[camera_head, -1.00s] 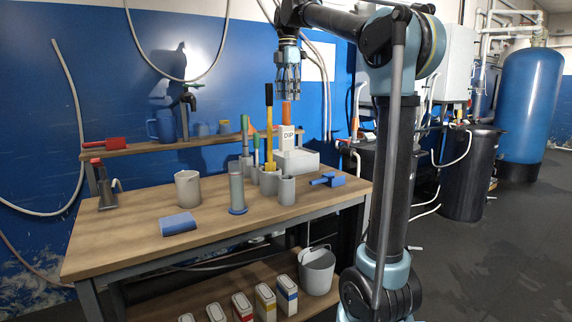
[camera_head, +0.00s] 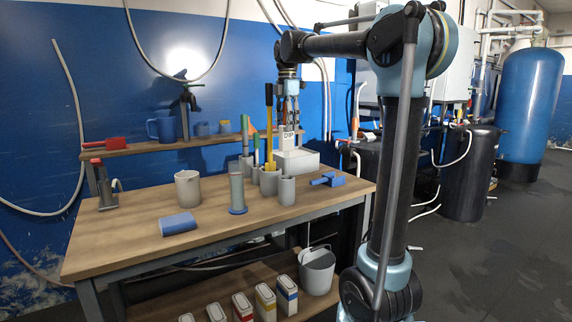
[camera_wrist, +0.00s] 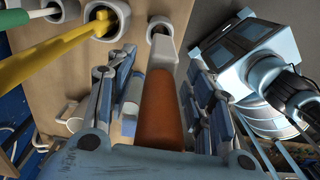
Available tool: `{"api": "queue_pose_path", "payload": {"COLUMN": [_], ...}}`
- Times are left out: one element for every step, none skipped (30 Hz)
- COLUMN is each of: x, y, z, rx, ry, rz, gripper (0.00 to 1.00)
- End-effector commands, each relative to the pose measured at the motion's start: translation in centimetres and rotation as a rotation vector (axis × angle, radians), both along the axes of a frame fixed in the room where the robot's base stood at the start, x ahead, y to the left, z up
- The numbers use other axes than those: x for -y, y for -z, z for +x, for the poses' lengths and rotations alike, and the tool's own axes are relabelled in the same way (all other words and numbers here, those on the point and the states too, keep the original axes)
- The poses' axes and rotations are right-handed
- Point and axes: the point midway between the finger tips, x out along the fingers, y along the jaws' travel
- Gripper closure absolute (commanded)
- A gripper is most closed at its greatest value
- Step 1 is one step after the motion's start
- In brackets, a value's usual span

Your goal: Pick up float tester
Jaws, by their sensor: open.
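An orange-handled tool with a white block marked "DIP" (camera_head: 288,138) stands upright near the back right of the workbench; it looks like the float tester, though no label confirms this. My gripper (camera_head: 289,113) is above it, pointing down. In the head view, the fingers hide most of the orange handle. In the wrist view, the orange handle (camera_wrist: 158,108) lies between the two spread fingers, with the pale block beyond it. My gripper is open around the handle, with a gap visible on the right side; contact on the left cannot be told.
A yellow-handled tool (camera_head: 269,112) stands close left of my gripper, with green- and orange-topped tools in grey cups beside it. A blue clamp-like object (camera_head: 328,179) lies to the right. The bench's front is mostly clear.

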Motion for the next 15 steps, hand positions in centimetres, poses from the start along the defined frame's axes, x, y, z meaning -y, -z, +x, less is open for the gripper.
{"api": "queue_pose_path", "payload": {"x": [0.01, 0.01, 0.01, 0.01, 0.01, 0.0, 0.0, 0.0, 0.0, 0.0, 0.0, 0.0, 0.0, 0.0, 0.0], "y": [0.1, 0.11, 0.11, 0.1, 0.1, 0.09, 0.09, 0.09, 0.09, 0.08, 0.08, 0.08, 0.08, 0.08, 0.08], "z": [0.0, 0.01, 0.01, 0.01, 0.01, 0.01, 0.01, 0.01, 0.01, 0.01, 0.01, 0.01, 0.01, 0.01, 0.01], "rx": [0.0, 0.0, 0.0, 0.0, 0.0, 0.0, 0.0, 0.0, 0.0, 0.0, 0.0, 0.0, 0.0, 0.0, 0.0], "ry": [0.0, 0.0, 0.0, 0.0, 0.0, 0.0, 0.0, 0.0, 0.0, 0.0, 0.0, 0.0, 0.0, 0.0, 0.0], "rz": [0.0, 0.0, 0.0, 0.0, 0.0, 0.0, 0.0, 0.0, 0.0, 0.0, 0.0, 0.0, 0.0, 0.0, 0.0], "gripper": [0.52, 0.52, 0.52, 0.52, 0.52, 0.52, 0.56, 0.63, 0.72, 0.79, 0.86, 0.95, 1.0, 1.0, 1.0]}}
